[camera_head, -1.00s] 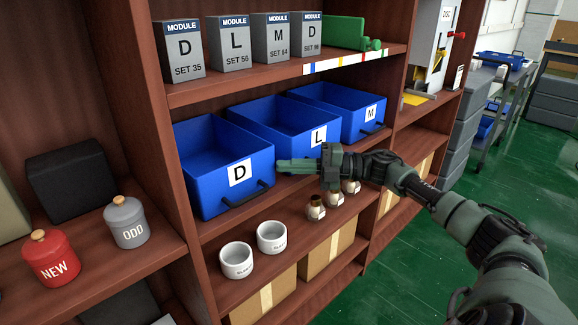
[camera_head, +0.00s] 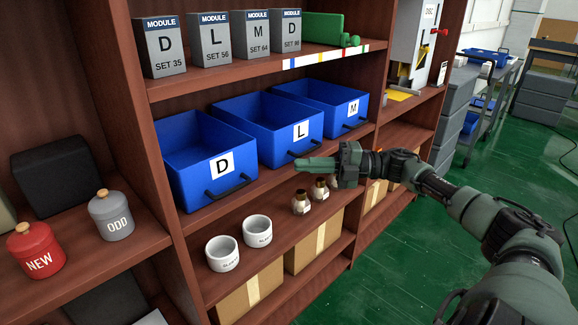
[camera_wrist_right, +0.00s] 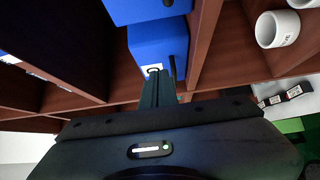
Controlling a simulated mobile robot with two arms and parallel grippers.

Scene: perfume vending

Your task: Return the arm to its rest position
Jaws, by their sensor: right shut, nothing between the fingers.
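My right arm (camera_head: 455,200) comes in from the right of the head view. Its gripper (camera_head: 300,163) is shut and empty, with the fingers pointing left in front of the shelf, near the blue L bin. In the right wrist view the closed fingers (camera_wrist_right: 158,88) lie together and point toward a blue bin (camera_wrist_right: 158,45). No object is held. My left gripper is not in view.
Blue bins D (camera_head: 185,185), L (camera_head: 275,150) and M (camera_head: 340,115) stand on the middle shelf. Grey module boxes (camera_head: 208,50) stand above. White cups (camera_head: 222,262) and several small brown-topped bottles (camera_head: 301,207) sit below. Green floor (camera_head: 450,270) is open at right.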

